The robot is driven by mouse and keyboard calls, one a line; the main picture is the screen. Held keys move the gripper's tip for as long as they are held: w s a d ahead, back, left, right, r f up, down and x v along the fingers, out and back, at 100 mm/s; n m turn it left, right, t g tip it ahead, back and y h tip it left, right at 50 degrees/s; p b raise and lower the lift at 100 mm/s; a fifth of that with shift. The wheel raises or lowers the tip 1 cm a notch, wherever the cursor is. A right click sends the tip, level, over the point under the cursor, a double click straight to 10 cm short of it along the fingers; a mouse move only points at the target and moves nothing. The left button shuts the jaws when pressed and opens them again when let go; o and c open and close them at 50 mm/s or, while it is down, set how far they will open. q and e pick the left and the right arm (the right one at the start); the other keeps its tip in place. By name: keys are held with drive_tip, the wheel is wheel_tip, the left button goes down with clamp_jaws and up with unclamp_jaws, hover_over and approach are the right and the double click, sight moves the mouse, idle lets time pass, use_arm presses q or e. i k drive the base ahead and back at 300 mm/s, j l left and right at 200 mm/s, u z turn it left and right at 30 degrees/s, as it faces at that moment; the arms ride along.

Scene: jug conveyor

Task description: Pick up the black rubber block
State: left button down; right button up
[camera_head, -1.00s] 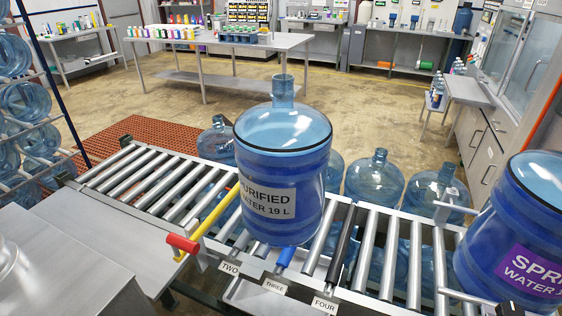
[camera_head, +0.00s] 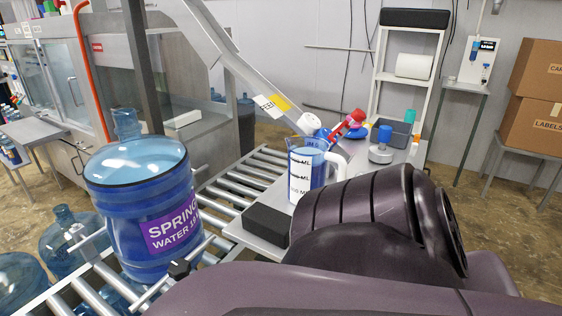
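My own dark arm fills the lower right foreground, close to the block in the picture, and covers the near part of the table. Neither of my gripper's fingers shows in this view. A similar long black block (camera_head: 414,18) lies on top of the white rack at the back.
A clear measuring jug (camera_head: 305,172) with blue liquid stands beside the block. A large blue "SPRING" water jug (camera_head: 147,205) stands on the roller conveyor (camera_head: 222,195) to the left. A grey tray (camera_head: 391,131) and a metal weight-like object (camera_head: 381,147) are further back.

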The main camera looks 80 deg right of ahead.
sight(269, 224)
drive_tip(key=z, duration=2.35)
drive_tip(key=u, duration=2.5)
drive_tip(key=z, duration=2.45)
